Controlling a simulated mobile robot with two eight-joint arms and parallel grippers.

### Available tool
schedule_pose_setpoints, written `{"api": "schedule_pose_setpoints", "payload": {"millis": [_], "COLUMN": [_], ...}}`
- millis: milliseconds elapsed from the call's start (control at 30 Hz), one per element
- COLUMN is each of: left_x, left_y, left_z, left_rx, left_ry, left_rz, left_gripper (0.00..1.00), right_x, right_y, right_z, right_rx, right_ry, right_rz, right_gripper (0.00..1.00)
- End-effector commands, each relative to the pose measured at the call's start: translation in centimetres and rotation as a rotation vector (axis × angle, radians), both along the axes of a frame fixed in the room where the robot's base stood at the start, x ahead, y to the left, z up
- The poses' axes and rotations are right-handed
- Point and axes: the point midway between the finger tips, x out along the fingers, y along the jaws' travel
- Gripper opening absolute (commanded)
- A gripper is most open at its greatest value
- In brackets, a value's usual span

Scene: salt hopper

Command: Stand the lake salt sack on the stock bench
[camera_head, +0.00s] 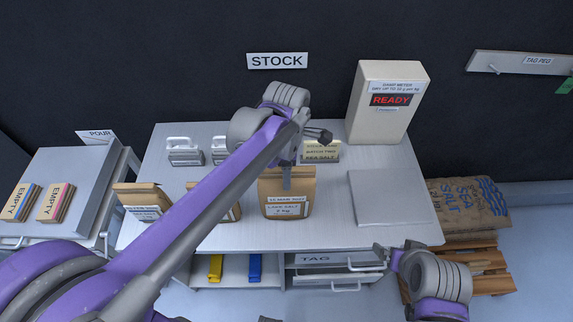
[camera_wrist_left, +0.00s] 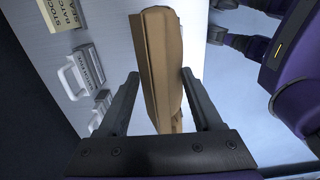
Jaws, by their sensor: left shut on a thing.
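The lake salt sack (camera_head: 286,211) is a brown paper sack with a white label, upright over the front middle of the stock bench (camera_head: 332,238). I cannot tell whether its base touches the top. My left gripper (camera_head: 290,172) comes down from above and is shut on the sack's upper part. In the left wrist view the brown sack (camera_wrist_left: 163,65) lies between the two dark fingers (camera_wrist_left: 165,103). My right gripper (camera_head: 390,254) is at the bench's front right corner, apart from the sack; its jaws are too small to read.
Two other brown sacks, one (camera_head: 143,197) at the left, stand left of the lake salt sack, partly behind my arm. A grey plate (camera_head: 390,198) lies at the right. The dampness meter box (camera_head: 388,105), reading READY, stands at the back right. Weights (camera_head: 184,152) stand at the back left.

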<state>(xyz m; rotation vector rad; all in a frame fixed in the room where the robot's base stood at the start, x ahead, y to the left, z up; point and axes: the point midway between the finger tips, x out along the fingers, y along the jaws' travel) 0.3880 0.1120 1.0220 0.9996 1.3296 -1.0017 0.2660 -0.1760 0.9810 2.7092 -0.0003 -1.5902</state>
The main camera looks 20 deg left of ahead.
Motion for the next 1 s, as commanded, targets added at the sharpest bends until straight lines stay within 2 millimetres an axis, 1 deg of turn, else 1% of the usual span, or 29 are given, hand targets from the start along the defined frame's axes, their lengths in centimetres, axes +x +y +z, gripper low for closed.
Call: {"api": "schedule_pose_setpoints", "payload": {"millis": [167,333,367,500,533,833,933,1000], "left_x": [0.1,0.0,0.1,0.1,0.1,0.1,0.0,0.0], "left_y": [0.0,0.0,0.0,0.0,0.0,0.0,0.0,0.0], "left_z": [0.2,-0.1,-0.2,-0.2,-0.2,0.0,0.8,1.8], "left_rx": [0.0,0.0,0.0,0.0,0.0,0.0,0.0,0.0], "left_ry": [-0.001,0.0,0.0,-0.001,-0.001,-0.001,-0.001,-0.001], "left_rz": [0.0,0.0,0.0,0.0,0.0,0.0,0.0,0.0], "left_gripper": [0.0,0.0,0.7,0.95,0.97,0.97,0.97,0.97], "right_x": [0.0,-0.1,-0.1,-0.1,-0.1,0.0,0.0,0.1], "right_y": [0.0,0.0,0.0,0.0,0.0,0.0,0.0,0.0], "right_z": [0.1,-0.2,-0.2,-0.1,-0.1,0.0,0.1,0.1], "right_rx": [0.0,0.0,0.0,0.0,0.0,0.0,0.0,0.0], "right_ry": [-0.001,0.002,0.002,0.001,0.001,0.0,-0.001,-0.001], "right_rz": [0.0,0.0,0.0,0.0,0.0,0.0,0.0,0.0], "right_gripper": [1.0,1.0,1.0,1.0,1.0,1.0,1.0,1.0]}}
